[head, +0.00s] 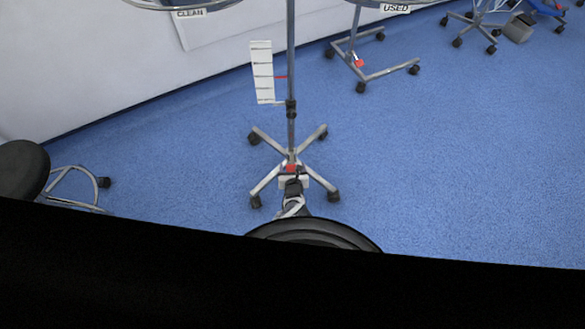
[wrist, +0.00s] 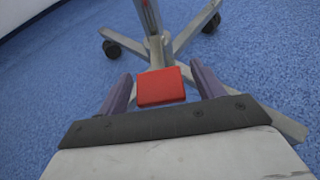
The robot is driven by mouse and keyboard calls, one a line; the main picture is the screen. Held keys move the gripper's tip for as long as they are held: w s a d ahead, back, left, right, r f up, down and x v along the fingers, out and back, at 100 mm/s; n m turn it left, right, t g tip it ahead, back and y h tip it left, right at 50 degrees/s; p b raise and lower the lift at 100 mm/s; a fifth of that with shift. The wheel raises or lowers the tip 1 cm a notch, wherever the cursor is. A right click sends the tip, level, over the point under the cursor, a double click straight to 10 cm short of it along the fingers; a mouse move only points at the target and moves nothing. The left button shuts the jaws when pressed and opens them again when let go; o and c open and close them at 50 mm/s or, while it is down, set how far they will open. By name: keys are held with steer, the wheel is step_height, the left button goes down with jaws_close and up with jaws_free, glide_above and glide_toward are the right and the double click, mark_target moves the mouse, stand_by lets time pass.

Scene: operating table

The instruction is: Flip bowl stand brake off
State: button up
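A red brake pedal (wrist: 161,87) shows in the wrist view at the base of a wheeled stand. The same red pedal (head: 291,168) shows small in the head view, at the foot of the centre stand's pole (head: 291,125). My gripper (wrist: 160,73) is open, with one purple finger on each side of the pedal and a gap on both sides. Whether the gripper touches the pedal is unclear. In the head view my gripper (head: 292,183) is low over the near side of the base. The pedal's underside is hidden.
The centre stand has splayed legs with black casters (head: 254,138) and a white rack (head: 262,72). Another wheeled stand, with a USED label (head: 396,8) and red pedal (head: 360,63), stands behind right. A stool (head: 22,170) is at left. Blue floor at right is clear.

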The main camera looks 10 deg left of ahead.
steer(key=shift+s+r+p, duration=0.35)
steer(key=shift+s+p, duration=0.15)
steer(key=shift+p, duration=0.2)
steer(key=p+v, duration=1)
steer(key=v, duration=0.2)
steer(key=shift+s, duration=0.35)
steer(key=shift+s+d, duration=0.1)
steer(key=shift+d, duration=0.05)
